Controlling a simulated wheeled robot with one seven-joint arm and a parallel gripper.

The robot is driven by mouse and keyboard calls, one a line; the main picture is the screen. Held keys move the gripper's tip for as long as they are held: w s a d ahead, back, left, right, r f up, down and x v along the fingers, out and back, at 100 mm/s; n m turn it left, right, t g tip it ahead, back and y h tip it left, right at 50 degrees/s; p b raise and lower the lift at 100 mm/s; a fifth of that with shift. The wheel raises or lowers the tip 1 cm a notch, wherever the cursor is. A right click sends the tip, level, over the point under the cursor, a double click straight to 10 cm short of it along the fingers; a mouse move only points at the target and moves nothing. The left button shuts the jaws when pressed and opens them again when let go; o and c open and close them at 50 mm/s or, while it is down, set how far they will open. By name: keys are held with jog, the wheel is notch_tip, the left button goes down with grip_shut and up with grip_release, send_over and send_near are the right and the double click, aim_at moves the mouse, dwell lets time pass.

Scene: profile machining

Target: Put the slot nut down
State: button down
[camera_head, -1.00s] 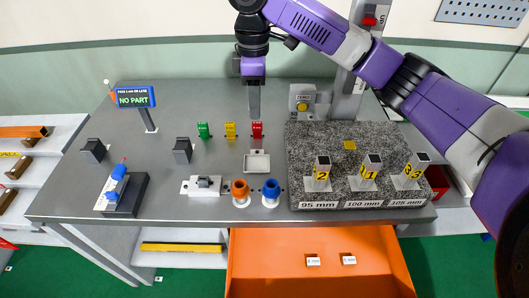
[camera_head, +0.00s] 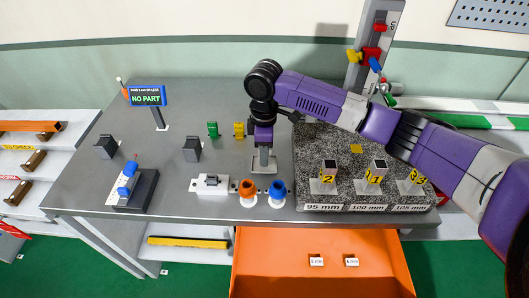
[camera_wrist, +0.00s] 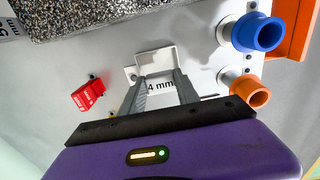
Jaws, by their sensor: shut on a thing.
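My gripper (camera_head: 263,158) points down at the small white tray (camera_head: 254,170) on the grey bench. In the wrist view its two grey fingers (camera_wrist: 161,78) reach to the near side of the white tray (camera_wrist: 153,54), with a small gap between them. The slot nut is not clearly visible; it is small or hidden between the fingertips. A label reading "4 mm" shows between the fingers. I cannot tell whether the fingertips touch the tray.
An orange ring post (camera_head: 248,190) and a blue one (camera_head: 277,190) stand close in front of the tray. Green (camera_head: 213,129) and yellow (camera_head: 239,129) pieces stand behind left; a red one (camera_wrist: 88,95) shows in the wrist view. A granite plate (camera_head: 310,150) lies right. An orange drawer (camera_head: 270,260) is open below.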

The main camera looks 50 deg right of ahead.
jog(key=shift+f, duration=0.45)
jog(key=shift+f, duration=0.1)
jog(key=shift+f, duration=0.3)
jog(key=shift+f, duration=0.2)
jog(key=c, duration=0.9)
grip_release()
notch_tip(320, 180, up, 13)
jog(key=b, duration=0.2)
